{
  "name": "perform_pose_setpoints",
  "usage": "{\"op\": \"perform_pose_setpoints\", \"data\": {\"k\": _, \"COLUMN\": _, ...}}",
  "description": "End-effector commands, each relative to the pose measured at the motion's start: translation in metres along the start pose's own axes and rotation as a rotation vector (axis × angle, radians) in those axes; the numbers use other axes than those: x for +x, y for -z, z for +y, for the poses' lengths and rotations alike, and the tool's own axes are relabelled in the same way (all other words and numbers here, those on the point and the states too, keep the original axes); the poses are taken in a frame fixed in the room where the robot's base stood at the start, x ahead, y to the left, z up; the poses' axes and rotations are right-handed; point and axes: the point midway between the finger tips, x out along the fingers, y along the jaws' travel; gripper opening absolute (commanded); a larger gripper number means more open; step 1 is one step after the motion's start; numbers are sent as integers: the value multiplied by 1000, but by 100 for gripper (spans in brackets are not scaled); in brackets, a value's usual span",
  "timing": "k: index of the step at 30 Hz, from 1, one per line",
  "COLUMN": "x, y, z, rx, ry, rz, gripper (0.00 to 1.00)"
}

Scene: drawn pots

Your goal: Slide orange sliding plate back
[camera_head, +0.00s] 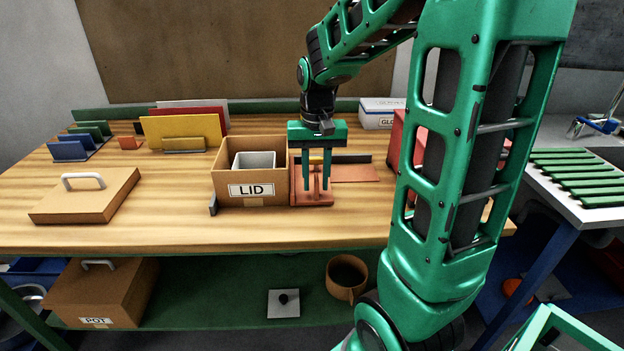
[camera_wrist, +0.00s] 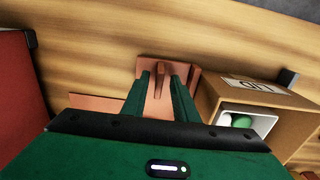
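The orange sliding plate (camera_head: 314,199) lies on the wooden table just right of the box labelled LID. It has a small upright handle (camera_wrist: 161,76). My gripper (camera_head: 317,188) points down over the plate, with one finger on each side of the handle. In the wrist view my gripper (camera_wrist: 162,72) has its fingers apart, with gaps beside the handle, so it is not closed on it. A flat orange piece (camera_head: 357,173) extends behind and to the right; whether it joins the plate is hard to tell.
The LID box (camera_head: 228,191) stands close on the left, holding a white container (camera_head: 254,160). A dark bar (camera_head: 345,159) lies behind the plate. A red block (camera_head: 397,140) is partly hidden by my arm. Coloured panels (camera_head: 182,129) and a brown lid (camera_head: 88,195) are further left.

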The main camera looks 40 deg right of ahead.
Motion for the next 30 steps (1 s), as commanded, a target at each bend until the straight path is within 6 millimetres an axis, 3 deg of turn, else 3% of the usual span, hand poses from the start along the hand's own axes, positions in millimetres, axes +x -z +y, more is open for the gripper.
{"op": "perform_pose_setpoints", "data": {"k": 4, "x": 0, "y": 0, "z": 0, "rx": 0, "ry": 0, "rz": 0, "gripper": 27}}
{"op": "perform_pose_setpoints", "data": {"k": 7, "x": 0, "y": 0, "z": 0, "rx": 0, "ry": 0, "rz": 0, "gripper": 3}}
{"op": "perform_pose_setpoints", "data": {"k": 8, "x": 0, "y": 0, "z": 0, "rx": 0, "ry": 0, "rz": 0, "gripper": 0}}
{"op": "perform_pose_setpoints", "data": {"k": 30, "x": -1, "y": 0, "z": 0, "rx": 0, "ry": 0, "rz": 2, "gripper": 0}}
